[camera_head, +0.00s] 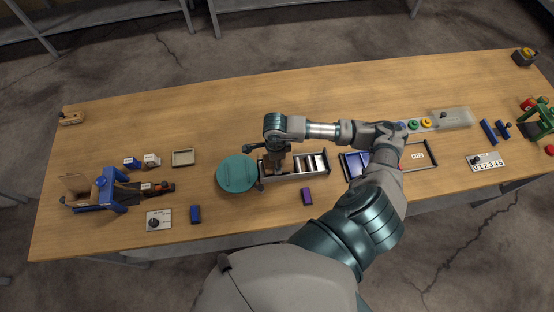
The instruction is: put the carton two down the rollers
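A short metal roller track (311,166) lies near the middle of the table, its left end beside a round teal disc (237,173). My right gripper (275,166) points down over the left end of the track. A brownish shape shows around its fingertips, but I cannot tell whether it is a carton or part of the gripper, or whether the fingers are shut. Two small boxes stand at the left, a blue and white one (132,163) and a pale one (152,160); their markings are too small to read. My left gripper is not in view.
A purple block (306,196) and a blue block (195,214) lie near the front edge. A shallow tray (183,158) and a blue machine (108,190) are at the left. A number panel (486,163) is at the right. The back of the table is mostly clear.

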